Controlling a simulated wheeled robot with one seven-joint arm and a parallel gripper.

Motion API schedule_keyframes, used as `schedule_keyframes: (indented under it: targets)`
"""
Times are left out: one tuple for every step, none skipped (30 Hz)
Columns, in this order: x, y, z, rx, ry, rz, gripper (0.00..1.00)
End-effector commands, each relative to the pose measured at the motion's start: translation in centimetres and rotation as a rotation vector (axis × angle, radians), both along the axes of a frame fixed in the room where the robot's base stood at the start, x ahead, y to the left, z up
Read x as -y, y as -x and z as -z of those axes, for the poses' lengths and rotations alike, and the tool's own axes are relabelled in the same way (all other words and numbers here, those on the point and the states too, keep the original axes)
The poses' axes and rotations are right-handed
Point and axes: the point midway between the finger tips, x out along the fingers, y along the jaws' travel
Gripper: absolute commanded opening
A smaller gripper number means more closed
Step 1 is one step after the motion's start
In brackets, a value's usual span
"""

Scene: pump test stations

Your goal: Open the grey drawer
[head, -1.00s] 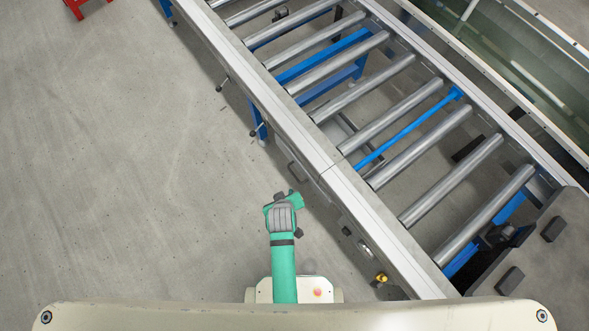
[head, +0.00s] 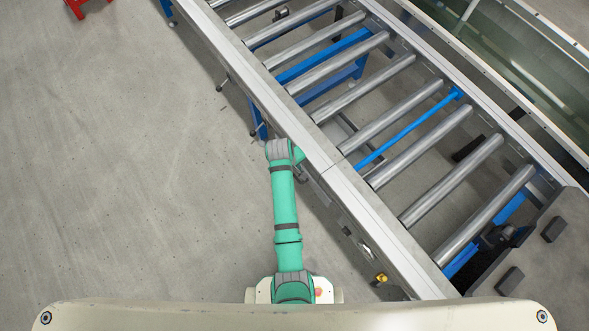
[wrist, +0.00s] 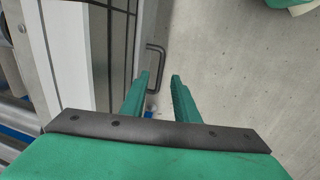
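The grey drawer's dark U-shaped handle (wrist: 157,62) stands out from a grey front in the wrist view. The grey drawer front (wrist: 118,60) is seen steeply from the side, left of the fingers. My gripper (wrist: 160,75) is open, its two green fingers apart. The handle shows just beyond the fingertips, its lower part in line with the gap between them. I cannot tell whether a finger touches it. In the head view my arm hides the handle and most of the drawer front.
A roller conveyor (head: 335,165) with a pale side rail runs diagonally across the head view. Small knobs (head: 257,129) and a yellow fitting (head: 381,278) stick out along its near side. The floor (head: 120,190) to the left is clear. A red stand (head: 76,8) is far off.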

Motion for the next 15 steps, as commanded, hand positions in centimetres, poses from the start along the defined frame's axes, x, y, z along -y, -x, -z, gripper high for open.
schedule_keyframes:
  targets:
    - [0.1, 0.0, 1.0, -0.002, 0.001, -0.002, 0.28]
    - [0.1, 0.0, 1.5, -0.003, 0.0, -0.003, 0.28]
    - [0.2, -0.2, 2.2, -0.002, 0.0, -0.003, 0.28]
    - [0.2, -0.2, 2.7, -0.003, 0.0, -0.004, 0.28]
    - [0.2, -0.3, 3.2, -0.002, 0.0, -0.004, 0.28]
    - [0.3, -0.3, 3.7, -0.002, 0.0, -0.004, 0.28]
    - [0.4, -0.4, 4.1, -0.001, 0.0, -0.005, 0.28]
    - [0.4, -0.5, 4.5, -0.001, 0.0, -0.005, 0.28]
    - [0.5, -0.5, 4.9, -0.001, 0.0, -0.004, 0.28]
    - [0.5, -0.6, 5.2, 0.0, -0.001, -0.004, 0.28]
    - [0.6, -0.6, 5.5, 0.001, -0.001, -0.004, 0.28]
    - [0.6, -0.7, 5.8, 0.0, 0.0, -0.003, 0.28]
    - [0.7, -0.7, 5.9, 0.0, 0.0, -0.003, 0.28]
    - [0.7, -0.7, 6.1, 0.0, 0.0, -0.003, 0.28]
    - [0.7, -0.7, 6.2, 0.001, -0.001, -0.002, 0.28]
